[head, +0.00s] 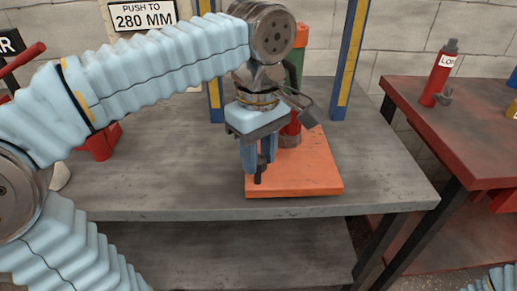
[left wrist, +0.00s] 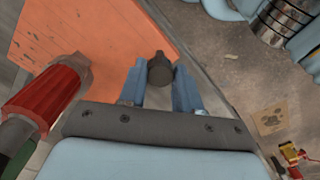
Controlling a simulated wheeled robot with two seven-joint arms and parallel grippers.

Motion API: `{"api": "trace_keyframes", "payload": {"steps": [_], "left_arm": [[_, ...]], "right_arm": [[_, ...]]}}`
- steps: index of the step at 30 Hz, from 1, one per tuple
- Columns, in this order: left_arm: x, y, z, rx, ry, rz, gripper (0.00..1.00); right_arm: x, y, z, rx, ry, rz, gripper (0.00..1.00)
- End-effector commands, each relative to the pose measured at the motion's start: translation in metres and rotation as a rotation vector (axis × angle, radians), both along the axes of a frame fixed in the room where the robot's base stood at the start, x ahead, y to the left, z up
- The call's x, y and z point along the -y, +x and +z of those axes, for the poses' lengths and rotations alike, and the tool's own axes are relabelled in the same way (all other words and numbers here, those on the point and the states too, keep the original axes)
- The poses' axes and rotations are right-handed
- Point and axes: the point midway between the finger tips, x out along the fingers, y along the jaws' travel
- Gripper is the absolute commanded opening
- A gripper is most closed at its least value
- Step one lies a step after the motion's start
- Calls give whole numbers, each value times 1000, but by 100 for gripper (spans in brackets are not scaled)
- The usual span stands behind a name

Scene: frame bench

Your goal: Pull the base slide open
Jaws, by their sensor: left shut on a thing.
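The base slide (head: 318,172) is a flat orange plate on the grey bench, close to its front edge. It also fills the upper left of the left wrist view (left wrist: 75,35). A dark upright handle post (head: 258,178) stands at the plate's front left corner. My left gripper (head: 258,165) points down over that corner, with its blue fingers shut on the post. In the left wrist view the post's round top (left wrist: 160,68) shows between the fingertips. A red and green upright part (head: 295,70) stands on the plate, partly hidden behind my wrist. My right gripper is out of view.
The grey bench (head: 390,180) is clear right of the plate. Blue and yellow posts (head: 350,60) rise behind it. A red object (head: 97,145) stands at left, behind my arm. A red table (head: 455,140) with a red bottle (head: 440,75) is at right, across a gap.

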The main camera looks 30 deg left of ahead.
Motion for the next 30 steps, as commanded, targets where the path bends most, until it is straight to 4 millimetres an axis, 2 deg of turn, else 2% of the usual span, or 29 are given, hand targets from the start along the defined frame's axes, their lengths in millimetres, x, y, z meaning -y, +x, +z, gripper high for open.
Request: {"api": "trace_keyframes", "payload": {"steps": [7, 8, 12, 23, 26, 30], "left_arm": [[0, 0, 0, 0, -1, -1, 0], [0, 0, 0, 0, -1, -1, 36], [0, 0, 0, 0, -1, -1, 58], [0, 0, 6, 0, 0, 0, 59], [0, 0, 20, 2, -1, -1, 59], [0, 1, 54, 2, -2, 0, 59]], "right_arm": [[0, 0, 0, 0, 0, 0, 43], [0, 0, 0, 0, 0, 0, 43], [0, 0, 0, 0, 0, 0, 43], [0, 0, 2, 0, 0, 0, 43], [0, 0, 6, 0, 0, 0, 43], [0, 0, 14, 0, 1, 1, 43]]}}
